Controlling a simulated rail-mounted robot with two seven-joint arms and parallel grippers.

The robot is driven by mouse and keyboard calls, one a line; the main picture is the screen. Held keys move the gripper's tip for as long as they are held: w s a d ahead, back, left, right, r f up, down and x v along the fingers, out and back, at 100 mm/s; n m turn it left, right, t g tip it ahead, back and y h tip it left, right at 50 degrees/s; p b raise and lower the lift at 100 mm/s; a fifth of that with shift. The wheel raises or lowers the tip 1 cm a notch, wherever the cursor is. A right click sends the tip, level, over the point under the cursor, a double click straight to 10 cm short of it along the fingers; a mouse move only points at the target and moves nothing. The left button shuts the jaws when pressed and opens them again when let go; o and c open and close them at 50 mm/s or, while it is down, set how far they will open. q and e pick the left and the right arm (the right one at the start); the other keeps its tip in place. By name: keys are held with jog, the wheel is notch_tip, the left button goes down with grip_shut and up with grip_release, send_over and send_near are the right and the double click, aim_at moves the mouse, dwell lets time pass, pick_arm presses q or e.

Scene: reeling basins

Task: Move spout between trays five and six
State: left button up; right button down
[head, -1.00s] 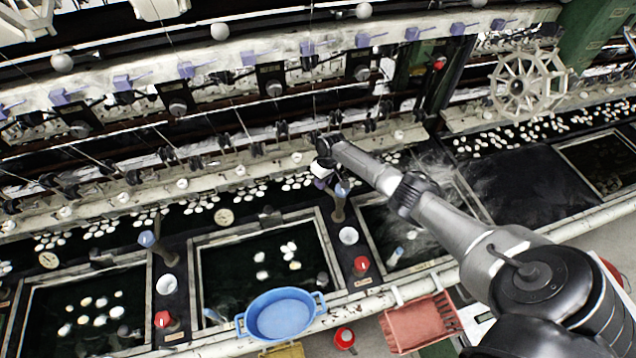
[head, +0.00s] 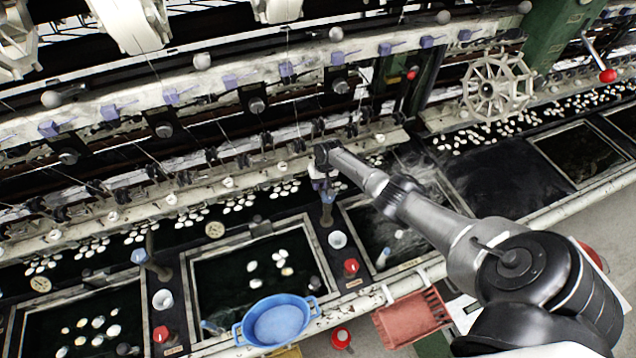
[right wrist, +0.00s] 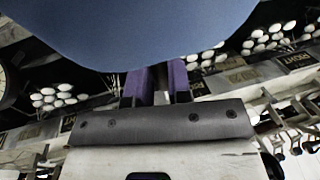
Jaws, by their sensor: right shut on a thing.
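The spout (head: 327,208) is a grey-brown upright post with a blue knob, standing on the dark divider between two basin trays. One tray (head: 190,300) with white cocoons lies on its left, the other tray (head: 350,228) with steaming water on its right. I cannot read which numbers they bear. My right gripper (head: 320,184) reaches in from the right and is shut on the spout at its blue knob. In the right wrist view the purple fingers (right wrist: 156,84) meet the big blue knob (right wrist: 150,30), which hides their tips. My left gripper is not in view.
A second spout (head: 150,258) stands farther left. A blue tub (head: 274,324) and a red basket (head: 412,318) are at the front edge. A white cup (head: 337,240) and red knob (head: 351,267) sit near the spout. The reeling frame runs behind.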

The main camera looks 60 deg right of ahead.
dwell(0.3)
jog(key=c, duration=1.1)
grip_release()
jog(key=shift+o, duration=0.2)
jog(key=shift+r, duration=0.2)
notch_tip(320, 180, up, 13)
jog(key=s+d+p, duration=0.1)
jog(key=d, duration=0.1)
jog(key=shift+s+p, duration=0.25)
jog(key=shift+p, duration=0.15)
jog(key=shift+d+r, duration=0.1)
